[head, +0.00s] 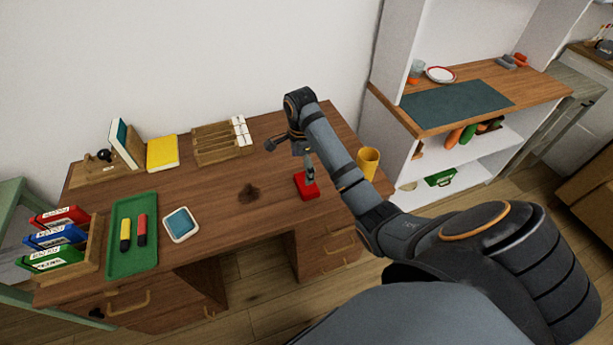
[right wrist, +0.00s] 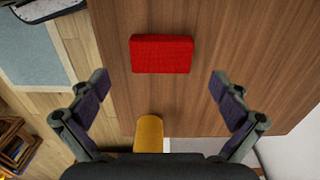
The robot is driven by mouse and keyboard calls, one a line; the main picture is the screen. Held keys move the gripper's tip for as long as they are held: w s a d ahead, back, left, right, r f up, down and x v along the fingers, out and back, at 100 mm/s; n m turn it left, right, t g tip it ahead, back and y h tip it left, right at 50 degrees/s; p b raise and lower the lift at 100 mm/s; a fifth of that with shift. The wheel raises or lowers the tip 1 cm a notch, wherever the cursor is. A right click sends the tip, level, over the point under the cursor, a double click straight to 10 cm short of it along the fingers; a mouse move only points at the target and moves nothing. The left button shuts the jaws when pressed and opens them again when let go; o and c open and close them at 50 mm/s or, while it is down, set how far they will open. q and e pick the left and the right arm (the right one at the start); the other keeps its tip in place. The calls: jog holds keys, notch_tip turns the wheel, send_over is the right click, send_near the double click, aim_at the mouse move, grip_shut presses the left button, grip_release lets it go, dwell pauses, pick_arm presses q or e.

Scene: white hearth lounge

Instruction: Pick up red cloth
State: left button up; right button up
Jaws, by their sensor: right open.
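The red cloth (head: 306,185) lies folded in a small block on the right part of the wooden desk. In the right wrist view the red cloth (right wrist: 162,54) lies ahead of the fingertips, near the top middle. My right gripper (head: 306,172) is over the cloth in the head view, partly covering it. In the right wrist view my right gripper (right wrist: 157,80) has its fingers wide apart with nothing between the tips. How far it is above the cloth is hard to tell. My left gripper is not in view.
A yellow cup (head: 368,163) stands right of the cloth, close to my right arm; it also shows in the right wrist view (right wrist: 148,133). A green tray (head: 120,262) with two markers lies farther left.

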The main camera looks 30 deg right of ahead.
aim_at(302, 184)
notch_tip(302, 184, down, 4)
jog(key=shift+r+b, duration=0.25)
jog(key=shift+b, duration=0.75)
jog(key=shift+r, duration=0.1)
notch_tip(302, 184, down, 2)
jog(key=shift+b, duration=0.55)
jog(key=shift+w+f, duration=0.1)
jog(key=shift+f, duration=1.4)
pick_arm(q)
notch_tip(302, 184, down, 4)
pick_arm(e)
jog(key=shift+c, duration=0.4)
jog(key=c, duration=0.7)
